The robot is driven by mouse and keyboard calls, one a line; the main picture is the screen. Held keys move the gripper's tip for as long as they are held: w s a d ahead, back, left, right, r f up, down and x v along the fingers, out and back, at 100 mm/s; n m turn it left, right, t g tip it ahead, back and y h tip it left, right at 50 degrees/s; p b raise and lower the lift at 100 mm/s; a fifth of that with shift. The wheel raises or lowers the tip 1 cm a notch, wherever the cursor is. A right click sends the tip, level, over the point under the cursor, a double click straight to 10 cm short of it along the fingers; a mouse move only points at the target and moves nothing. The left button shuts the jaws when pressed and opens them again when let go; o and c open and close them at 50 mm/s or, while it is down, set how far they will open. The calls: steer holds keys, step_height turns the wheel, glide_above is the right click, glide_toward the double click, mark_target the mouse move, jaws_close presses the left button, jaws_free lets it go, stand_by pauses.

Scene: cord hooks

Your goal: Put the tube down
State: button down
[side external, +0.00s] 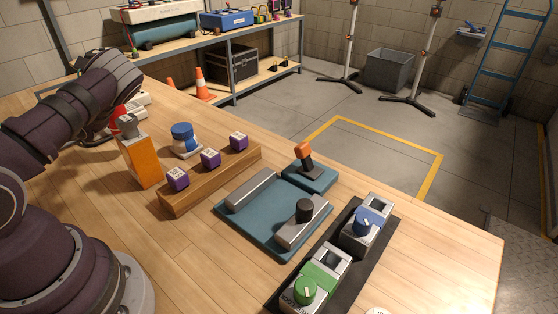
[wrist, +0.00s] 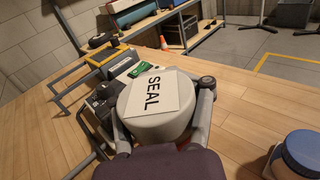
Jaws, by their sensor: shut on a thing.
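In the wrist view, the tube (wrist: 150,132) shows as a pale round end with a square label reading SEAL. My gripper (wrist: 157,90) is shut on it, with one finger on each side. The tube's lower part is hidden, so I cannot tell whether it touches the table. In the side view, my arm comes in from the left and hides most of the gripper; a small red patch shows beside it, and I cannot tell if that is the tube.
An orange block (side external: 139,162) and a blue-lidded jar (side external: 185,140) stand near my arm. The jar also shows in the wrist view (wrist: 298,155). A wooden rail (side external: 210,185) with purple cubes and a teal plate (side external: 260,232) lie to the right. Bare wood is left of the jar.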

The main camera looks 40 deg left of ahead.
step_height(320, 180, down, 6)
steer(key=shift+r, duration=0.15)
steer(key=shift+c, duration=1.9)
jaws_free()
